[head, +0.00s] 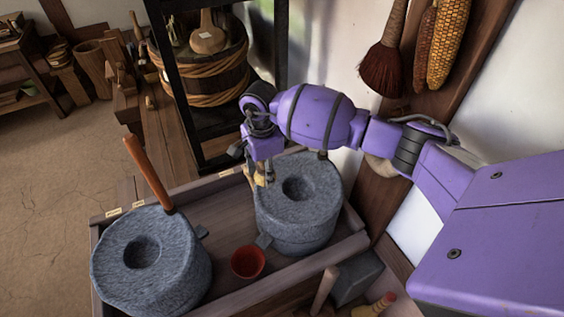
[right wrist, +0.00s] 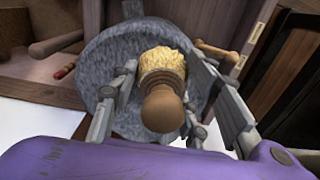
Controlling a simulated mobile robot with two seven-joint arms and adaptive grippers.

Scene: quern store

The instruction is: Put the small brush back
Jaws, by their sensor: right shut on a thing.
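The small brush has a turned wooden handle and pale straw bristles, and in the right wrist view it (right wrist: 163,90) sits between my fingers with the handle end toward the camera. My right gripper (head: 259,178) is shut on it, at the left edge of the right-hand quern stone (head: 322,205). In the head view only a small yellowish part of the brush (head: 259,172) shows, the rest being hidden by the gripper. In the right wrist view the grey stone (right wrist: 98,60) lies behind the brush. I cannot tell if the brush touches it. My left gripper is out of view.
A second quern (head: 180,262) with an upright wooden handle (head: 148,172) stands at left in the wooden tray (head: 215,205). A red cup (head: 248,262) sits between the stones. A larger dark-red brush (head: 382,68) and corn cobs (head: 447,45) hang on the post at right.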

